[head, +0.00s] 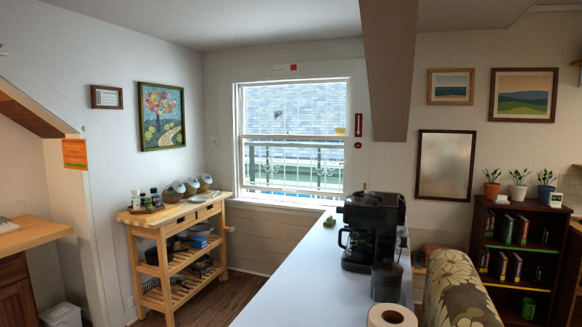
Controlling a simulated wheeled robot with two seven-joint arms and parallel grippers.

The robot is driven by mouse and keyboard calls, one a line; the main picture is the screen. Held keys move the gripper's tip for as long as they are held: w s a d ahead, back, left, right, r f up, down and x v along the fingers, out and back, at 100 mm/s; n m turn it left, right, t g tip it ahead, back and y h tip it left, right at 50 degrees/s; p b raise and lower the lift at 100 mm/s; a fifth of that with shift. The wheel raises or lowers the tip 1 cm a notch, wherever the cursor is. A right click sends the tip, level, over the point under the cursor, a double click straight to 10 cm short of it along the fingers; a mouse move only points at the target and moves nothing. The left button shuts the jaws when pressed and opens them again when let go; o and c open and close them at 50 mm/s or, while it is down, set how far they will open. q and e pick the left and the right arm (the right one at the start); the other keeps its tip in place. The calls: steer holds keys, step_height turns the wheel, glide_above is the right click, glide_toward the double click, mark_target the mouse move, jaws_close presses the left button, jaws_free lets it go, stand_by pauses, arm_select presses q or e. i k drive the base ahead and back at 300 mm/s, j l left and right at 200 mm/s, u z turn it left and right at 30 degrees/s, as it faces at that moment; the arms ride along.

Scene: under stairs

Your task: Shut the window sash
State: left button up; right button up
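Grey siding shows through the upper half. The lower half shows a teal and green outdoors behind thin white scrolled bars. I cannot tell whether glass fills the lower half or how far the sash is from the sill (285,204). Neither of my grippers is in view.
A long grey-white counter (290,285) runs from the front toward the window's right side. It carries a black coffee maker (371,228) and a paper roll (391,316). A wooden cart (163,255) stands left of the window. Wood floor (225,295) shows between cart and counter.

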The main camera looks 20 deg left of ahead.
mark_target(343, 195)
steer(key=i+j+u, duration=0.2)
steer(key=j, duration=0.15)
steer(key=j+u, duration=0.2)
steer(key=j, duration=0.15)
steer(key=i+j+u, duration=0.55)
steer(key=i+j, duration=0.15)
steer(key=i+j+u, duration=0.3)
steer(key=i+j, duration=0.2)
steer(key=i+j+u, duration=0.3)
steer(key=i, duration=0.3)
steer(key=i+l+z, duration=0.15)
steer(key=i+z, duration=0.25)
steer(key=i, duration=0.25)
steer(key=i+j+z, duration=0.1)
steer(key=i+z, duration=0.35)
steer(key=i, duration=0.2)
steer(key=i+j+z, duration=0.4)
steer(key=i, duration=0.2)
steer(key=i+l+z, duration=0.15)
steer(key=i+z, duration=0.25)
steer(key=i, duration=0.45)
steer(key=i+j+z, duration=0.15)
steer(key=i+z, duration=0.2)
steer(key=i, duration=1.3)
steer(key=i+j+z, duration=0.1)
steer(key=i, duration=0.7)
